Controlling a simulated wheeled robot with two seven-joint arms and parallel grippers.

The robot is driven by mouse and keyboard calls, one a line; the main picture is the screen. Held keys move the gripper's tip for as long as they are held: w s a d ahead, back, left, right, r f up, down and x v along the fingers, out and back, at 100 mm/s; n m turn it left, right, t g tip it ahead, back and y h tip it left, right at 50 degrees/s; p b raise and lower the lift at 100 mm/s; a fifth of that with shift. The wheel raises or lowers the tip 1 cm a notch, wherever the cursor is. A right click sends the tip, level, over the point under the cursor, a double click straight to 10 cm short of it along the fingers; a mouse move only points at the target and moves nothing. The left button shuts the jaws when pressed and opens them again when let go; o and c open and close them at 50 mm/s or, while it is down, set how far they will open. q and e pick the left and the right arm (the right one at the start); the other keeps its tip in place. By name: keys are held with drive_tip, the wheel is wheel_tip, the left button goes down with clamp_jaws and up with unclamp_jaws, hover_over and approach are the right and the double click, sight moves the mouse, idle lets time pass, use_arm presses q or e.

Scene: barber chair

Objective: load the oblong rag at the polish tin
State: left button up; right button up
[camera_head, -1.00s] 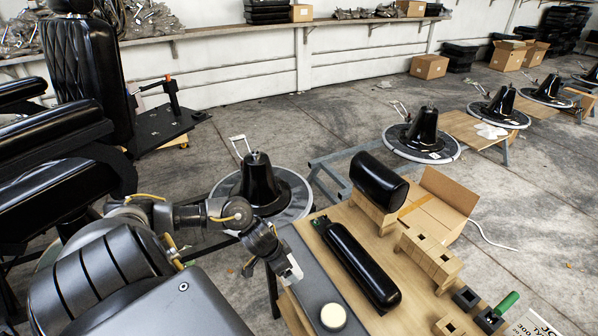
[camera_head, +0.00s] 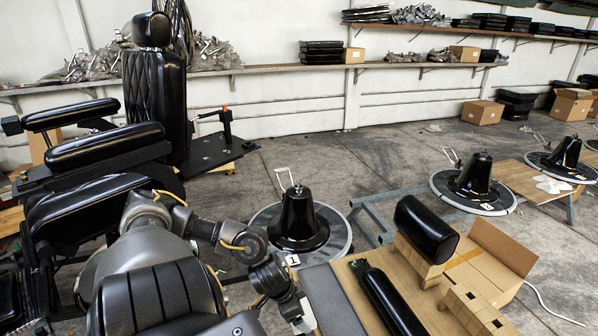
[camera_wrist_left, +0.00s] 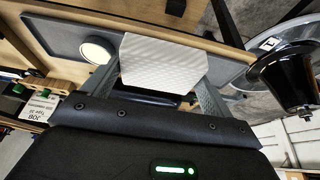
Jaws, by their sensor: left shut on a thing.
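My left gripper (camera_head: 303,318) is at the bottom of the head view, beside the grey mat (camera_head: 331,302). In the left wrist view it is shut on a white, textured rag (camera_wrist_left: 160,62), which lies across between the two fingers. The tin is outside the head view now. My right gripper is not in view.
A black cylinder (camera_head: 388,298) lies on the wooden table right of the mat. A black chair base (camera_head: 298,220) stands behind the mat. A barber chair (camera_head: 155,95) is at left.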

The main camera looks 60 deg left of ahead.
use_arm(q)
drive_tip(key=shift+c, duration=0.7)
drive_tip(key=shift+w+d, duration=0.2)
drive_tip(key=shift+d, duration=0.05)
drive_tip(key=w+d+r+m+h+b, duration=0.15)
drive_tip(key=w+d+r, duration=0.25)
drive_tip(key=d, duration=0.4)
drive_tip(key=w+d+r+m, duration=0.3)
drive_tip(key=w+d+r, duration=0.1)
drive_tip(key=d, duration=0.5)
drive_tip(key=shift+w+d+r+m+g+h+b, duration=0.1)
drive_tip(key=shift+w+d+r+m+g+h, duration=0.3)
drive_tip(key=shift+r, duration=1.2)
drive_tip(key=shift+w+d+r+m+g+y+b, duration=0.15)
drive_tip(key=shift+w+d+r+m, duration=0.5)
drive_tip(key=shift+r, duration=0.9)
drive_tip(key=shift+w+d+r+m+g+h+b, duration=0.1)
drive_tip(key=shift+w+d+r+m+g+h, duration=0.35)
drive_tip(key=shift+r, duration=1.15)
